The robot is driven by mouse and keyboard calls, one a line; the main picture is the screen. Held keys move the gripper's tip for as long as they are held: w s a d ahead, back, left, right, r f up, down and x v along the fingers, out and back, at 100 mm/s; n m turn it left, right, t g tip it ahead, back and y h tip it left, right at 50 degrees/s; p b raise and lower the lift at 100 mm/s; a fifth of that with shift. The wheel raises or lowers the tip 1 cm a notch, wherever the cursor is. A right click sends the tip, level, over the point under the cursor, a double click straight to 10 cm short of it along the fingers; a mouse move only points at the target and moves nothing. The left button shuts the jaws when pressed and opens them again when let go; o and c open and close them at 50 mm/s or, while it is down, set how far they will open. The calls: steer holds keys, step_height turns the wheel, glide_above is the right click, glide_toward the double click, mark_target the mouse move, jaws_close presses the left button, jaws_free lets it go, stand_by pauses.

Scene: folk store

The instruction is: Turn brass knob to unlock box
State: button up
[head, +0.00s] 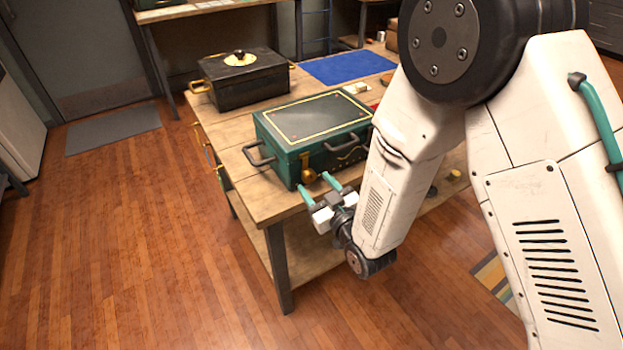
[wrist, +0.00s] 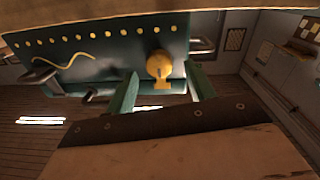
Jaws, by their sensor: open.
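A dark green box (head: 318,150) with gold trim sits on the wooden table, its lid shut. A brass knob (head: 308,173) is on its front face, near the left corner. The knob also shows in the wrist view (wrist: 158,66), with a brass tab below it. My gripper (head: 314,182) is open, its two teal fingers pointing at the box front. In the wrist view the knob appears between the fingertips of my gripper (wrist: 163,74). Nothing is gripped, and I cannot tell whether either finger touches the knob.
The box has a dark handle (head: 258,156) on its left side. A black box (head: 243,82) with a gold-coloured lid piece stands behind it. A blue mat (head: 346,67) lies at the back of the table (head: 262,205).

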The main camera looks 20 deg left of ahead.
mark_target(311, 178)
steer(key=shift+x, duration=1.6)
steer(key=c, duration=1)
